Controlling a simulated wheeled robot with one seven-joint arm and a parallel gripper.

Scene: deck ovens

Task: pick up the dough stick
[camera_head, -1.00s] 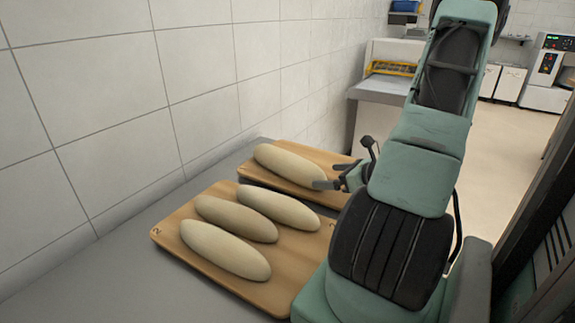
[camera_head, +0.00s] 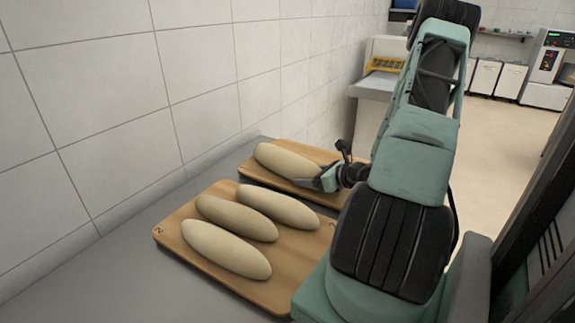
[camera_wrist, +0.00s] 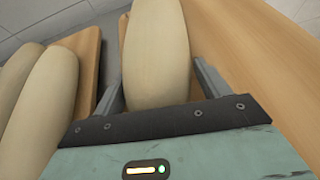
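Several pale, elongated dough sticks lie on two wooden boards. One dough stick (camera_head: 285,159) lies alone on the back board (camera_head: 258,177). Three more, among them the front dough stick (camera_head: 225,248), lie side by side on the front board (camera_head: 172,238). My gripper (camera_head: 320,180) is at the right end of the back dough stick. In the wrist view this dough stick (camera_wrist: 156,50) lies between the two fingers of my gripper (camera_wrist: 157,75), with narrow gaps showing beside it. The fingers are open. The contact at the far fingertip is partly hidden in the head view.
The boards rest on a grey counter (camera_head: 125,268) along a white tiled wall (camera_head: 110,110). A machine with a yellow part (camera_head: 386,65) stands behind. A dark frame (camera_head: 535,210) stands close on the right. Floor is free at the back right.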

